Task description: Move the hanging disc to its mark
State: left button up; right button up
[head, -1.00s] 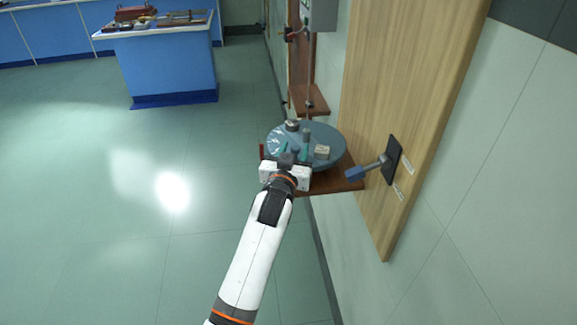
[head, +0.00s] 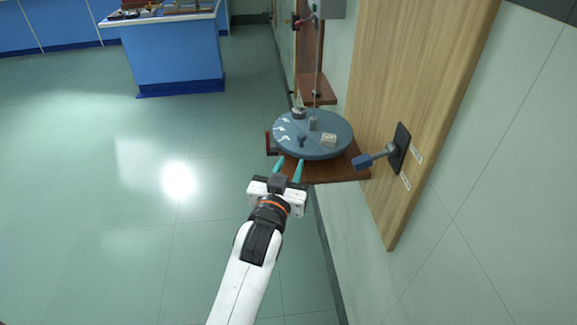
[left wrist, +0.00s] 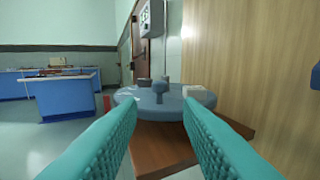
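The disc (head: 335,138) is round and blue-grey, with pale marks on its left side. It appears level above a brown wooden shelf (head: 345,168); a thin rod (head: 318,65) runs up behind it. A dark knob (head: 302,141) stands near its front edge, and a small grey post and a pale block (head: 328,140) are on top. My left gripper (head: 289,166) is open and empty in front of the disc, its teal fingers pointing at it. In the left wrist view the disc (left wrist: 150,108) and knob (left wrist: 160,91) show beyond and between the fingers (left wrist: 157,112). My right gripper is out of view.
A lever with a blue end (head: 362,161) juts from a black plate (head: 401,148) on the wooden wall panel (head: 410,80), close right of the disc. A grey box (head: 325,8) hangs above. A blue bench (head: 175,55) stands far back. The floor at left is clear.

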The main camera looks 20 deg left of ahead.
pick_arm(q)
jog(key=shift+w+f, duration=0.1)
jog(key=shift+f, duration=0.1)
jog(key=shift+c, duration=1.4)
jog(key=a+f+n+h, duration=0.1)
jog(key=w+f+n+g+h, duration=0.1)
jog(key=f+h, duration=0.1)
jog(key=shift+w+a, duration=0.15)
jog(key=shift+a, duration=0.25)
grip_shut()
jog(key=n+g+h+b, duration=0.1)
jog(key=n+g+h, duration=0.1)
jog(key=n+h, duration=0.55)
send_near(285, 147)
jog(key=a+r+n+y, duration=0.1)
jog(key=a+r+n, duration=0.1)
jog(key=a+r, duration=0.1)
jog(key=shift+m, duration=0.25)
jog(key=p+x, duration=0.1)
jog(key=x, duration=0.2)
jog(key=d+p+x, duration=0.1)
jog(key=x, duration=0.3)
jog(key=s+p+x, duration=0.1)
jog(key=p+x, duration=0.1)
jog(key=x, duration=0.2)
jog(key=shift+w+d+r, duration=0.1)
jog(key=shift+d+r, duration=0.1)
jog(key=shift+d, duration=0.3)
jog(key=shift+d+f, duration=0.15)
jog(key=shift+d, duration=0.25)
